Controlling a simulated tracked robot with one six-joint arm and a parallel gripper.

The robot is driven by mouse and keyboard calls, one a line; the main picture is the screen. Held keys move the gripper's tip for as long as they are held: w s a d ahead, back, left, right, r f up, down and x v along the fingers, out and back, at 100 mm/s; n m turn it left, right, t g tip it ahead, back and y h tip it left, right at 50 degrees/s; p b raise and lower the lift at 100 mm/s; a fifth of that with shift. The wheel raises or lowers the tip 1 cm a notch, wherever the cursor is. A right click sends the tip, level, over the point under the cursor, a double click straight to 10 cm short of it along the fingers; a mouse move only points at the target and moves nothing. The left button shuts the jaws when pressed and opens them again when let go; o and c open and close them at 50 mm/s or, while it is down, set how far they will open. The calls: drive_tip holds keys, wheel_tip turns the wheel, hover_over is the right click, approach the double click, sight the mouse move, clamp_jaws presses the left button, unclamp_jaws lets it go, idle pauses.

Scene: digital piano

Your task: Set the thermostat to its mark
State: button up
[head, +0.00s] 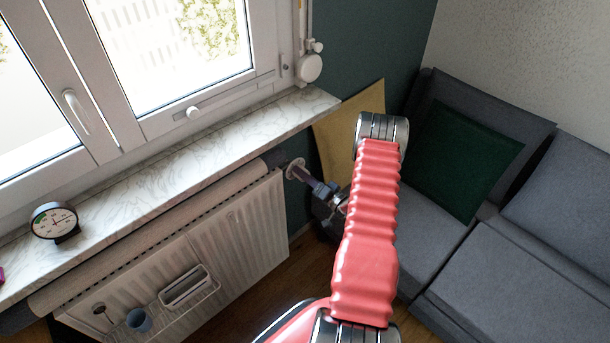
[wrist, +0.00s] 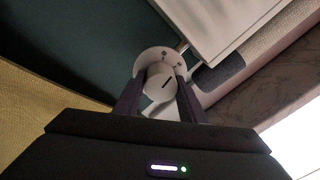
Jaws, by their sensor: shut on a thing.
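The thermostat (wrist: 160,82) is a white round knob with a dark line on its face, in front of a wider pale disc. In the wrist view it sits between the two fingers of my gripper (wrist: 158,92), which is shut on it. In the head view the thermostat (head: 296,169) shows at the right end of the radiator, with my gripper (head: 315,184) reaching it from the right. My arm hides part of the area to the right. I cannot make out the mark with certainty.
The white radiator (head: 235,222) hangs under a marble sill (head: 170,145). A round dial gauge (head: 54,221) stands on the sill. A wire rack on the radiator holds a blue cup (head: 139,320). A yellow board (head: 345,125) leans behind, and a grey sofa (head: 500,285) stands right.

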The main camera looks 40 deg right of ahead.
drive_tip(key=n, duration=0.5)
drive_tip(key=shift+a+f, duration=0.25)
drive_tip(key=shift+f, duration=0.05)
drive_tip(key=shift+n, duration=0.3)
drive_tip(key=o, duration=0.7)
drive_tip(key=shift+d, duration=0.1)
drive_tip(key=o, duration=0.4)
drive_tip(key=shift+d+r, duration=0.1)
drive_tip(key=shift+r, duration=0.1)
drive_tip(key=shift+s, duration=0.1)
drive_tip(key=s, duration=1.3)
drive_tip(key=shift+s+d+f, duration=0.15)
drive_tip(key=shift+s+d, duration=0.15)
drive_tip(key=shift+d, duration=0.05)
